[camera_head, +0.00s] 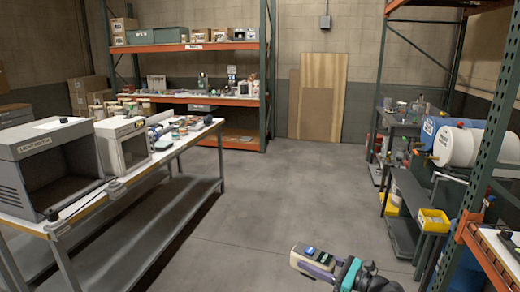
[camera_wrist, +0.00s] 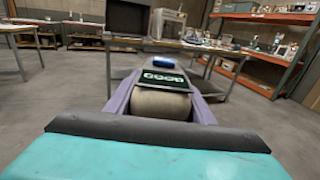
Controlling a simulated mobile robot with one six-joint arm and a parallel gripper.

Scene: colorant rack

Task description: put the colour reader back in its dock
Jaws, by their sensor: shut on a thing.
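The colour reader (camera_head: 300,257) is a pale beige handheld device at the bottom of the head view. In the wrist view the colour reader (camera_wrist: 161,104) shows a dark screen with pale green letters and a blue part at its far end. My gripper (camera_head: 316,263) is shut on it; its purple fingers lie along both sides in the wrist view (camera_wrist: 160,91). The reader is held in the air above open floor, away from the benches. I cannot make out the dock for certain among the small items on the bench.
A long bench (camera_head: 160,165) at left carries a grey light booth (camera_head: 45,165), a white booth (camera_head: 124,147) and small items. Orange racks (camera_head: 196,47) stand behind. At right are drums (camera_head: 459,145), a yellow bin (camera_head: 433,220) and a rack post. The middle floor is clear.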

